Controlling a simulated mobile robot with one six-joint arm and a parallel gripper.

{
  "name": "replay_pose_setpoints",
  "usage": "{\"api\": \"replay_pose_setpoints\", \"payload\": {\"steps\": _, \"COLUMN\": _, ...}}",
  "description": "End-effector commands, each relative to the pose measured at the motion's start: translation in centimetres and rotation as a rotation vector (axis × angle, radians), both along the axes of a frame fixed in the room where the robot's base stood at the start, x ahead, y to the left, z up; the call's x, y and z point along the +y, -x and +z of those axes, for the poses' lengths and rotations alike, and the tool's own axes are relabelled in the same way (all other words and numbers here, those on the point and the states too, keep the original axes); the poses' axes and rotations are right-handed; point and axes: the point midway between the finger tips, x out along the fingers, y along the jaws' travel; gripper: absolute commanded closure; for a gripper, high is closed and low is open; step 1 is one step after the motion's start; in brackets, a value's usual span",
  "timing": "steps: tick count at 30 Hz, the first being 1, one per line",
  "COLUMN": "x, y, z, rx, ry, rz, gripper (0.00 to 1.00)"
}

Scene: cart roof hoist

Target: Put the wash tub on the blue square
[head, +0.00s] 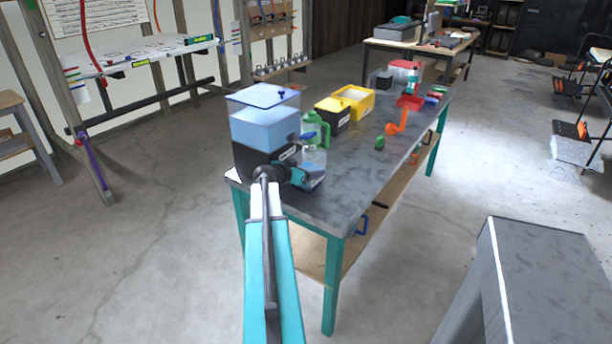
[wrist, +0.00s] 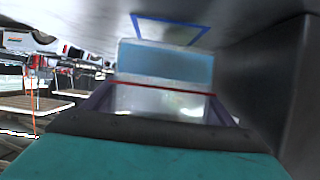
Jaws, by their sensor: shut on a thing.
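A box-shaped, pale blue see-through tub (head: 265,128) with a blue-edged top stands over a dark lower part at the near left corner of the table, in the head view. I take it to be the wash tub. My gripper (head: 279,173) is at its dark lower front, shut; the contact itself is hidden. In the wrist view a pale blue box face (wrist: 165,64) is straight ahead of my gripper (wrist: 165,100). A blue-outlined square (wrist: 170,30) shows above it on a grey surface. I cannot tell whether the tub touches the surface below.
Yellow bins (head: 352,100), an orange item (head: 397,124) and a small green item (head: 380,143) are farther along the grey table (head: 345,190). A grey block (head: 550,270) stands at the near right.

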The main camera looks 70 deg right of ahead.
Motion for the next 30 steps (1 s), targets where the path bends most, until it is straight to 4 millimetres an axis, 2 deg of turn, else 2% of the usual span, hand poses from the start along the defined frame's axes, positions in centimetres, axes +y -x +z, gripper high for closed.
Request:
{"api": "replay_pose_setpoints", "payload": {"steps": 9, "x": 0.0, "y": -0.1, "z": -2.4, "rx": 0.001, "ry": 0.001, "rz": 0.003, "gripper": 0.58}}
{"api": "replay_pose_setpoints", "payload": {"steps": 23, "x": 0.1, "y": -0.1, "z": -2.7, "rx": 0.001, "ry": 0.002, "rz": 0.002, "gripper": 0.58}}
{"api": "replay_pose_setpoints", "payload": {"steps": 24, "x": 0.1, "y": -0.1, "z": -2.8, "rx": 0.001, "ry": 0.001, "rz": 0.001, "gripper": 0.2}}
{"api": "replay_pose_setpoints", "payload": {"steps": 27, "x": 0.1, "y": -0.1, "z": -2.7, "rx": 0.001, "ry": 0.0, "rz": 0.001, "gripper": 0.04}}
{"api": "replay_pose_setpoints", "payload": {"steps": 30, "x": 0.1, "y": -0.1, "z": -2.7, "rx": 0.001, "ry": 0.0, "rz": 0.001, "gripper": 0.03}}
